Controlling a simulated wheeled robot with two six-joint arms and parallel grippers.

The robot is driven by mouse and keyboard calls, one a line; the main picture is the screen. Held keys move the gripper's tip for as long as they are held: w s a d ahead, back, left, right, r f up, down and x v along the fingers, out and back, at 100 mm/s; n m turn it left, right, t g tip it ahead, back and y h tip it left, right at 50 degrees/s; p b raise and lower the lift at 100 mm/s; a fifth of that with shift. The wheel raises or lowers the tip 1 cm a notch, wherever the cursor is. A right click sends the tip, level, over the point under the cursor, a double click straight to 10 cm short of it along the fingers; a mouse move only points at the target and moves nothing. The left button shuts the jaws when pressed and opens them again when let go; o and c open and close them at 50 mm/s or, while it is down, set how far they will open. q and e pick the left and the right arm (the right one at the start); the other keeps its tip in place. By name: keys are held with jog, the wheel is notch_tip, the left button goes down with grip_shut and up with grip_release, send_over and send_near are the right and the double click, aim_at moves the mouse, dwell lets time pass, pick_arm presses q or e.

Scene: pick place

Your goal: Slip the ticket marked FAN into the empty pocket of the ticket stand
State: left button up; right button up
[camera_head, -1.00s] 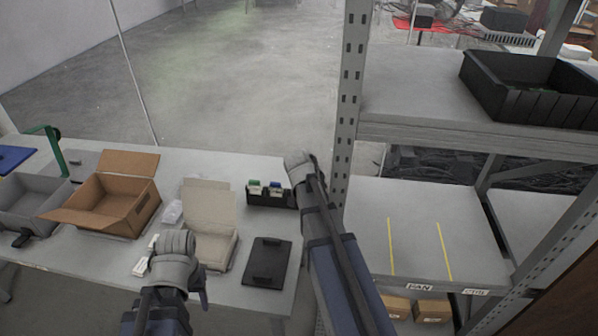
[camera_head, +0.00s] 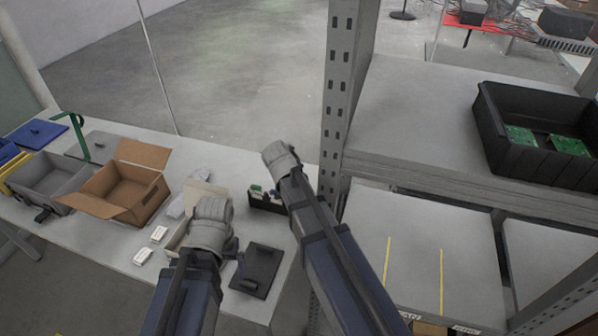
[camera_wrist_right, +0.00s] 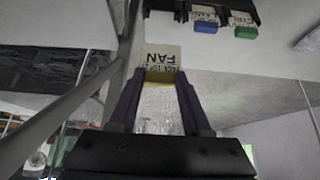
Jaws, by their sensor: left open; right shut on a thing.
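The ticket marked FAN (camera_wrist_right: 161,57) is a cream card with a yellow lower edge, its lettering upside down in the right wrist view. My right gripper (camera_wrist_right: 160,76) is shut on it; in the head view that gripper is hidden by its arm. The black ticket stand (camera_head: 263,204) is on the table, partly behind my right arm. In the right wrist view it holds a blue-tabbed ticket (camera_wrist_right: 205,26) and a green-tabbed ticket (camera_wrist_right: 244,31); the ticket is below and left of these, apart from the stand. My left gripper (camera_head: 242,266) is open, mostly hidden by its arm, near a black plate.
The black plate (camera_head: 262,274) lies at the table's front right. White packs (camera_head: 158,233) and an open cardboard box (camera_head: 128,190) are to the left. A metal rack post (camera_head: 333,110) rises close right of the right arm. A black bin (camera_head: 530,158) is on the upper shelf.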

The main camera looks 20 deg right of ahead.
pick_arm(q)
notch_tip(320, 180, down, 6)
jog(key=b, duration=0.6)
pick_arm(e)
notch_tip(320, 180, down, 6)
pick_arm(q)
jog(key=shift+f+b, duration=2.2)
jog(key=shift+f, duration=0.1)
pick_arm(e)
jog(key=shift+d+f, duration=0.1)
jog(key=shift+f, duration=2.2)
jog(key=o, duration=1.3)
jog(key=shift+c, duration=0.2)
jog(key=shift+c, duration=0.5)
pick_arm(q)
jog(key=shift+r, duration=0.1)
notch_tip(320, 180, up, 8)
jog(key=p, duration=0.8)
pick_arm(e)
notch_tip(320, 180, up, 8)
